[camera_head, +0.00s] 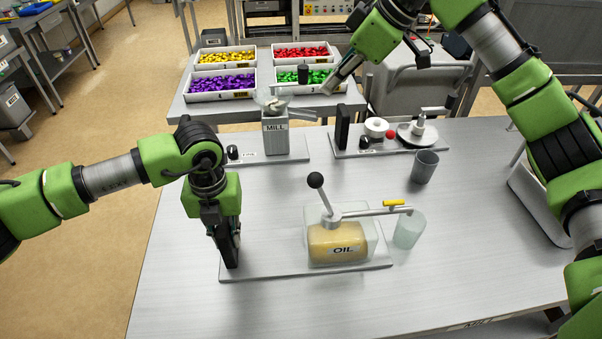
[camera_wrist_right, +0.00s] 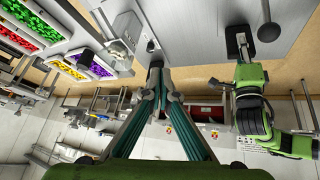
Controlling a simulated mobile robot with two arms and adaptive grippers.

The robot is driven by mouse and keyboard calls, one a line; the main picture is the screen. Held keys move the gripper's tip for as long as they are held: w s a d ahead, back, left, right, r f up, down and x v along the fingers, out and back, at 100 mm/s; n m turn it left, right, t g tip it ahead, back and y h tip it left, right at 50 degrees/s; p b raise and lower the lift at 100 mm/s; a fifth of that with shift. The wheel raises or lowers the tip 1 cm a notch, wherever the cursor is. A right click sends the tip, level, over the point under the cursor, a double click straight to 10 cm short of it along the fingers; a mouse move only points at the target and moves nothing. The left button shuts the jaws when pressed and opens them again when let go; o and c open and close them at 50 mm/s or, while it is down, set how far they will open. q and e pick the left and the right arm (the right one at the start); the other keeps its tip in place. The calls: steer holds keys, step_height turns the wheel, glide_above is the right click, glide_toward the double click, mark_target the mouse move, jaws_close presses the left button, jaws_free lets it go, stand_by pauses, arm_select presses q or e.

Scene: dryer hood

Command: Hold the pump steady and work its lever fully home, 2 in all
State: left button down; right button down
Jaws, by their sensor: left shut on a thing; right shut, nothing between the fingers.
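The pump (camera_head: 375,243) stands on a grey base plate (camera_head: 285,273) near the front of the table, with a clear tank of yellowish oil labelled OIL. Its lever (camera_head: 324,200) ends in a black ball knob (camera_head: 316,180) and stands up, leaning left. A spout pipe with a yellow tab (camera_head: 393,203) runs right, over a translucent cup (camera_head: 409,230). My left gripper (camera_head: 228,240) is shut on the black upright handle (camera_head: 230,256) at the plate's left end. My right gripper (camera_head: 338,80) is shut and empty, raised well beyond the pump; its fingers meet in the right wrist view (camera_wrist_right: 157,66).
A mill (camera_head: 275,137) stands behind the pump. Right of it is a plate with a black post (camera_head: 342,127) and white round parts. A grey cup (camera_head: 425,166) stands at right. Bins of coloured pieces (camera_head: 222,84) sit at the back. The table's front is clear.

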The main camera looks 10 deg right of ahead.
steer(key=s+a+n+g+h, duration=0.25)
steer(key=s+a, duration=0.25)
steer(key=s, duration=0.3)
steer(key=s+a+n+g+h, duration=0.2)
steer(key=s+a+n, duration=0.2)
steer(key=s+a, duration=0.25)
glide_above(322, 196)
steer(key=a, duration=0.4)
steer(key=shift+f, duration=4.8)
steer(key=shift+y, duration=0.25)
steer(key=shift+d, duration=0.1)
